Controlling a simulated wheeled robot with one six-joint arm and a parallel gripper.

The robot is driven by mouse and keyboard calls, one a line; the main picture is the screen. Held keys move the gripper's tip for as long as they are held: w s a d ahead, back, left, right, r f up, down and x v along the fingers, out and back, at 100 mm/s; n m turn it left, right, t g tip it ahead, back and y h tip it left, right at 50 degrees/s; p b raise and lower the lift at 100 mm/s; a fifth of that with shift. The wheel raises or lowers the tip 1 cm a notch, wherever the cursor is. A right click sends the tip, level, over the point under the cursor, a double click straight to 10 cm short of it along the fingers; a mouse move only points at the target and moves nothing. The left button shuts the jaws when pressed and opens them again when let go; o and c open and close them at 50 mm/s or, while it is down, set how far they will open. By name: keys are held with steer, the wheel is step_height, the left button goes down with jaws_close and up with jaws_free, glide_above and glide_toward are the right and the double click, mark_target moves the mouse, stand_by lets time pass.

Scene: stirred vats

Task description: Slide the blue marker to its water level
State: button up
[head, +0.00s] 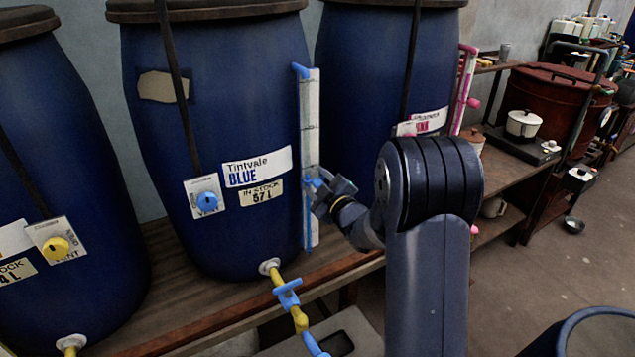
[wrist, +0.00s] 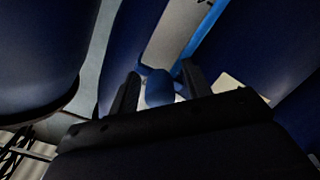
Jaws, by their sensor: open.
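The blue marker (head: 317,183) sits on the white gauge strip (head: 311,120) on the right side of the middle vat. The vat (head: 215,110) is blue and labelled Tintvale BLUE, in stock 57 L. A blue tube (head: 307,222) runs along the strip's lower part. My gripper (head: 320,190) is at the marker and partly covers it. In the wrist view the open fingers (wrist: 160,88) stand on either side of the marker (wrist: 158,90), with visible gaps. The strip (wrist: 178,30) and the tube (wrist: 212,28) show beyond. I cannot make out the water level.
A vent panel with a blue knob (head: 207,201) and a yellow pipe with a blue valve handle (head: 288,288) are on the middle vat. Other blue vats stand left (head: 60,150) and right (head: 362,80). All stand on a wooden bench (head: 185,300). Open floor lies at right.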

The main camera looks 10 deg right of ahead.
jaws_close()
stand_by(0.3)
steer(key=shift+b, duration=0.3)
steer(key=shift+r+b, duration=0.2)
steer(key=shift+b, duration=0.15)
steer(key=shift+r, duration=0.3)
jaws_free()
